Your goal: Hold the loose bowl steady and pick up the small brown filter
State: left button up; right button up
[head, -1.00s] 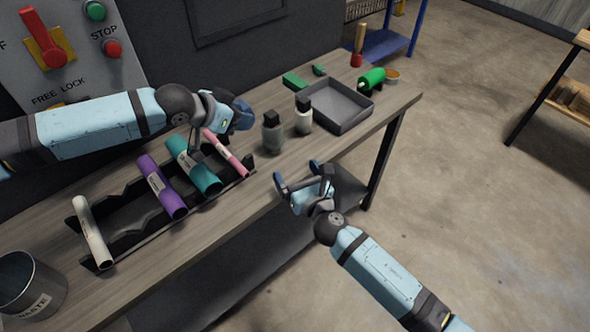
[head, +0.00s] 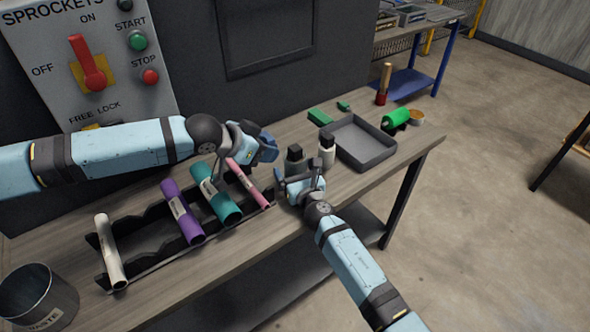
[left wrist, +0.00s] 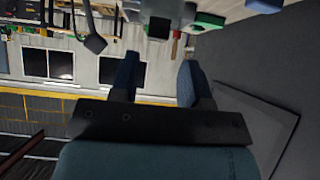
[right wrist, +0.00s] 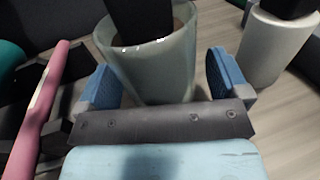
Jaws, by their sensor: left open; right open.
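A grey-green translucent bowl (right wrist: 150,70) stands on the bench with a black block (right wrist: 142,18) at its mouth. In the head view the bowl (head: 296,167) is partly hidden by my right gripper (head: 299,172). My right gripper (right wrist: 163,78) is open, its fingers on either side of the bowl's near wall; I cannot tell whether they touch. A brownish patch (right wrist: 179,25) shows inside the bowl's rim; I cannot tell if it is the filter. My left gripper (head: 268,146) is open and empty above the bench behind the pink tube. Its fingers (left wrist: 155,80) show in the left wrist view.
A pale bottle with a black top (head: 327,150) stands just right of the bowl. A black rack (head: 140,268) with coloured tubes, including a pink one (head: 249,184), lies left.

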jog(key=shift+w, duration=0.15)
jog(key=shift+c, duration=0.2)
jog(key=c, duration=1)
pick_arm(q)
jog(key=o, duration=0.3)
jog(key=shift+o, duration=0.3)
jog(key=w+d+r+n+g+y, duration=0.1)
jog(key=w+d+r+n+y, duration=0.2)
jog(key=w+n, duration=0.3)
jog(key=shift+w+d+r+n+y, duration=0.35)
jog(key=shift+n+y, duration=0.25)
jog(key=shift+n, duration=0.2)
notch_tip(320, 180, up, 4)
jog(key=n+g+y, duration=0.4)
jog(key=n+g, duration=0.1)
jog(key=n, duration=0.5)
send_over(295, 147)
notch_tip(295, 147, down, 12)
jog(key=shift+r, duration=0.15)
